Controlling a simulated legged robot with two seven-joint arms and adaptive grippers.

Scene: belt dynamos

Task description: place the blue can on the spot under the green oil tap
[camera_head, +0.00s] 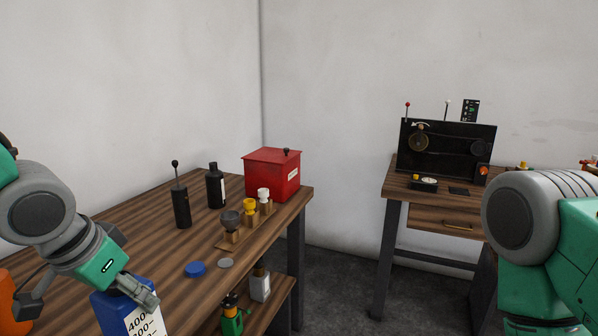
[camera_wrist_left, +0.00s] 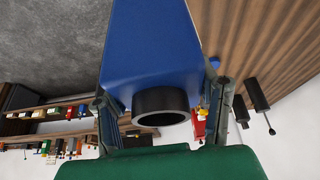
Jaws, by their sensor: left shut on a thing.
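The blue can (camera_head: 112,310) is at the lower left of the head view, with a white label of black numbers, cut off by the bottom edge. My left gripper (camera_head: 136,288) is shut on it. In the left wrist view the blue can (camera_wrist_left: 150,45) lies between the two fingers, its round black opening towards the camera. Whether its base touches the table is hidden. A blue disc (camera_head: 195,270) and a grey disc (camera_head: 226,263) lie flat on the table. I cannot pick out a green oil tap or its spot for certain. My right gripper is out of view.
The wooden table (camera_head: 140,222) carries a red box (camera_head: 272,174), a black bottle (camera_head: 215,186), a black lever post (camera_head: 181,207) and a block with three small cups. A green bottle (camera_head: 231,320) stands on the lower shelf. A second table (camera_head: 410,190) holds a black panel.

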